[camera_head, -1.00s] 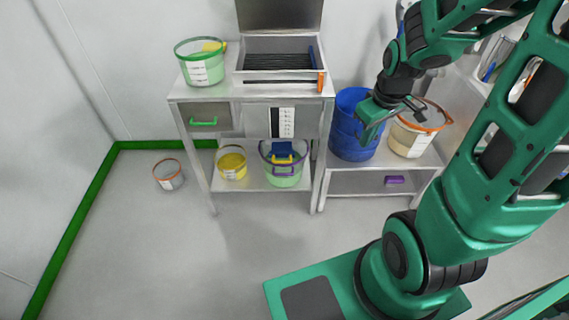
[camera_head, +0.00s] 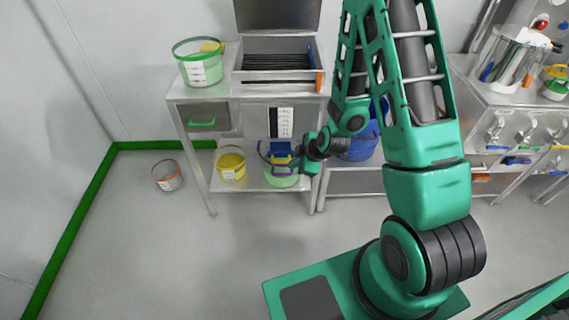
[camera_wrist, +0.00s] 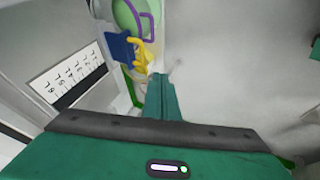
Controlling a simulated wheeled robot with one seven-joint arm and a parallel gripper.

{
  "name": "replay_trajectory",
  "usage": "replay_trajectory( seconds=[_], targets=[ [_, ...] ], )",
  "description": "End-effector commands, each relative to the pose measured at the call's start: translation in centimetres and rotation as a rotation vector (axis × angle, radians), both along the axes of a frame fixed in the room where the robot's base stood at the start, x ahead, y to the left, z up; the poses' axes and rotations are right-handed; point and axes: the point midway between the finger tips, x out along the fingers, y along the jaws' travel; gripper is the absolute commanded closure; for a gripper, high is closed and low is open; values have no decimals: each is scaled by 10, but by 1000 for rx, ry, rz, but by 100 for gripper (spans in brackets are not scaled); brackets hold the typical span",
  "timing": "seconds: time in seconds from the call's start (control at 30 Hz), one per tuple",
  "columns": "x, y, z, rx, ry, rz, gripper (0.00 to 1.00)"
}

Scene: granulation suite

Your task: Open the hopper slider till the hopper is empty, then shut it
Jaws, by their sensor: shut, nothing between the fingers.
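The metal hopper (camera_head: 278,75) stands on the bench, with a grille in its top and a scale strip (camera_head: 285,122) beside a dark window on its front. Below it is a blue plate with a yellow handle (camera_head: 281,150), which looks like the slider; it also shows in the wrist view (camera_wrist: 120,48). A bucket with green contents and a purple handle (camera_head: 282,181) stands under it. My gripper (camera_head: 309,166) is shut and empty, just right of the slider and bucket. In the wrist view its fingertips (camera_wrist: 158,82) are close to the yellow handle; contact is unclear.
A yellow-filled bucket (camera_head: 231,165) stands on the lower shelf, left of the green one. A green-banded bucket (camera_head: 198,63) sits on the bench top. A blue drum (camera_head: 362,147) is partly behind my arm. An orange-rimmed bucket (camera_head: 167,175) stands on open floor.

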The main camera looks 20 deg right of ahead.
Motion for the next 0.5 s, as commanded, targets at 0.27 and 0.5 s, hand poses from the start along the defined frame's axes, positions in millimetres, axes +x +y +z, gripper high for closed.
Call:
replay_trajectory(
  seconds=[0.27, 0.5],
  targets=[
    [13, 6, -23, 0, -1, 5, 100],
    [34, 14, -55, -1, -3, 4, 100]
  ],
)
